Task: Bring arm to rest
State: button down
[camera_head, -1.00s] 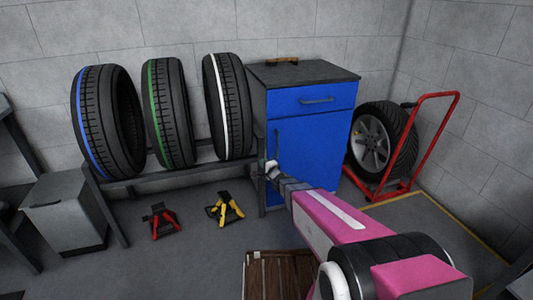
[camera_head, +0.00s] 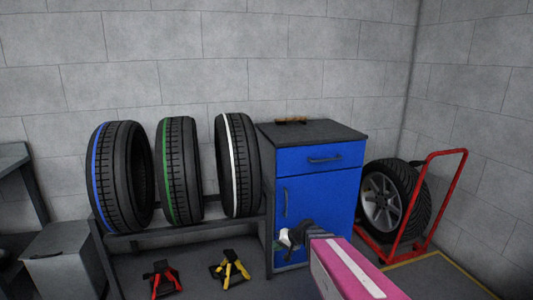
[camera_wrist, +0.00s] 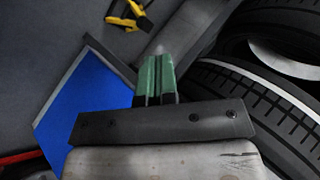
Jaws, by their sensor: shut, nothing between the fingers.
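My gripper (camera_head: 284,238) shows in the head view in front of the blue cabinet's lower door, small and partly turned away. In the wrist view my gripper (camera_wrist: 156,62) has its green fingers together, with nothing between them. The pink link of my arm runs from it to the bottom edge of the head view. Whether the gripper touches the blue cabinet (camera_head: 340,205) cannot be told; in the wrist view the cabinet (camera_wrist: 85,105) lies to the left of the fingers.
Tires with blue (camera_head: 125,180), green (camera_head: 180,170) and white (camera_head: 238,165) stripes stand on a rack left of the cabinet. A red jack stand (camera_head: 162,279) and a yellow one (camera_head: 231,268) are on the floor. A red trolley (camera_head: 428,195) holds a wheel (camera_head: 390,200) at right.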

jog(key=s+d+g+h, duration=0.1)
jog(key=s+d+h, duration=0.3)
jog(key=d, duration=0.3)
jog(key=s+d+r+g+h, duration=0.1)
jog(key=s+d+g+h, duration=0.1)
jog(key=s+d+h, duration=0.2)
jog(key=s+d, duration=0.2)
jog(key=d, duration=0.1)
jog(key=shift+s+d+h, duration=0.15)
jog(key=shift+d+h, duration=0.1)
jog(key=shift+h, duration=0.15)
